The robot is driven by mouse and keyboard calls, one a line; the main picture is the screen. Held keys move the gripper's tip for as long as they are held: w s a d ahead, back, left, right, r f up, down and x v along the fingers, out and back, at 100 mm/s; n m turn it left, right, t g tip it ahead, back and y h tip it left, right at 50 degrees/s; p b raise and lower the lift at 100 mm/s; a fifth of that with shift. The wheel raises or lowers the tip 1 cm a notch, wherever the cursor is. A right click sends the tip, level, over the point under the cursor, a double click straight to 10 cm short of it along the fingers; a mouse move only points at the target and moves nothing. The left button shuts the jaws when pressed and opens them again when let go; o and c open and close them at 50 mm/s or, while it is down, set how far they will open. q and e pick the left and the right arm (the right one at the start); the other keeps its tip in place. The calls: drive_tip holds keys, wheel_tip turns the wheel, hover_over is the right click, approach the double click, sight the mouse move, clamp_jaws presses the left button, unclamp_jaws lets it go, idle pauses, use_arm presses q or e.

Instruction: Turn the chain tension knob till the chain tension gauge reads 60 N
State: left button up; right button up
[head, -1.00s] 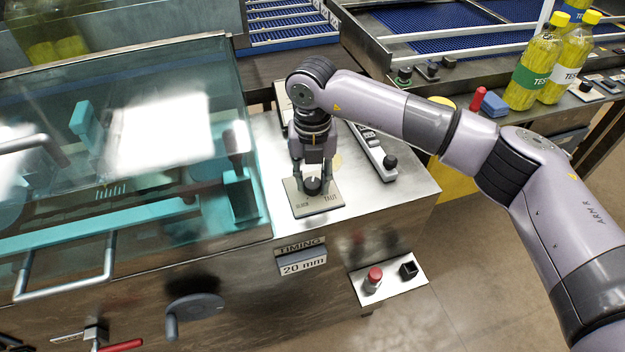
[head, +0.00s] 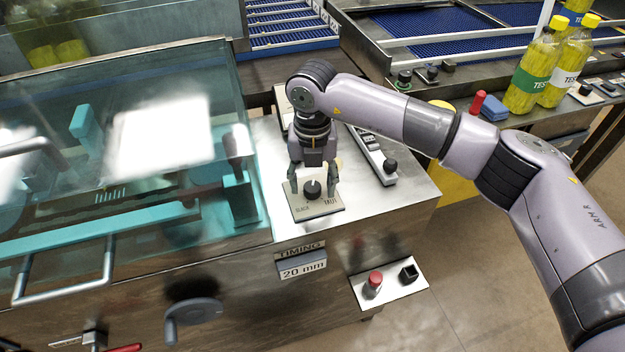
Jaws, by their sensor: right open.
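The chain tension knob (head: 312,189) is a small black round knob on a pale plate (head: 318,210) marked SLACK and TAUT, on the metal cabinet top. My right gripper (head: 313,183) is open just above and behind the knob, its fingers apart on either side. A light gap shows between the fingers, and I cannot tell whether either touches the knob. A gauge face behind the wrist is mostly hidden by my right arm, so no reading shows. My left gripper is not in view.
A slider panel with a black knob (head: 390,166) lies right of the plate. A clear teal guard (head: 120,150) stands at left. A red button (head: 374,279) sits on a lower front shelf. Yellow bottles (head: 532,70) stand at the back right.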

sight(313, 186)
wheel_tip(313, 186, up, 12)
idle(0.6)
idle(0.4)
